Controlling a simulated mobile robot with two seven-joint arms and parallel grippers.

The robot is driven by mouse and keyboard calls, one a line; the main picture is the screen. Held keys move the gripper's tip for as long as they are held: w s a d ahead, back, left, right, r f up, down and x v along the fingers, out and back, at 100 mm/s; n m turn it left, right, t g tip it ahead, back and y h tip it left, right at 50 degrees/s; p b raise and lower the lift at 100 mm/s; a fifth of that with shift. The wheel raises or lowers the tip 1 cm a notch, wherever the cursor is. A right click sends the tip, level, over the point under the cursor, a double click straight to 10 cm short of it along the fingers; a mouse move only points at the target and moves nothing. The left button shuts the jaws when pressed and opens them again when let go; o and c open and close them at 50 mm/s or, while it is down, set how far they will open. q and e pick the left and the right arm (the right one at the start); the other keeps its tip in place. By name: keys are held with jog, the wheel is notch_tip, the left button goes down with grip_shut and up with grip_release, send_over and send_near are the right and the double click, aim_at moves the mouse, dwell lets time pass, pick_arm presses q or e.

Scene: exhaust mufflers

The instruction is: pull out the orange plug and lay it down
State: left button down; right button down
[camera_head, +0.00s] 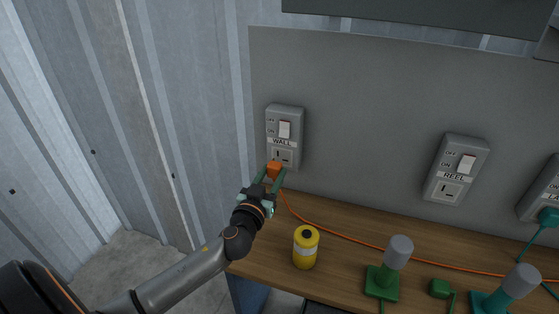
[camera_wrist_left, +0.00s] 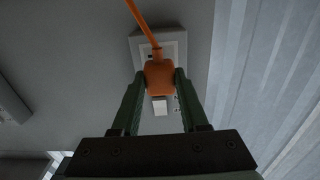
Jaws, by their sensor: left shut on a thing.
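The orange plug (camera_head: 274,168) is at the lower part of the outlet box marked WALL (camera_head: 284,123) in the head view. My left gripper (camera_head: 270,176) is shut on it, one green finger on each side. In the left wrist view the plug (camera_wrist_left: 160,77) sits between the two fingertips, with the outlet box (camera_wrist_left: 146,44) behind it. I cannot tell whether the plug is fully seated or partly out of the socket. Its orange cord (camera_head: 325,232) runs down and to the right along the wooden bench (camera_head: 350,219). My right gripper is not in view.
A yellow canister (camera_head: 305,247) stands on the bench right of my left arm. Green and teal tools with grey knobs (camera_head: 398,251) stand farther right. More outlet boxes, one marked REEL (camera_head: 456,168), are on the panel. Bare wood lies left of the canister.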

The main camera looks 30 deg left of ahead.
pick_arm(q)
jog(key=shift+v, duration=0.85)
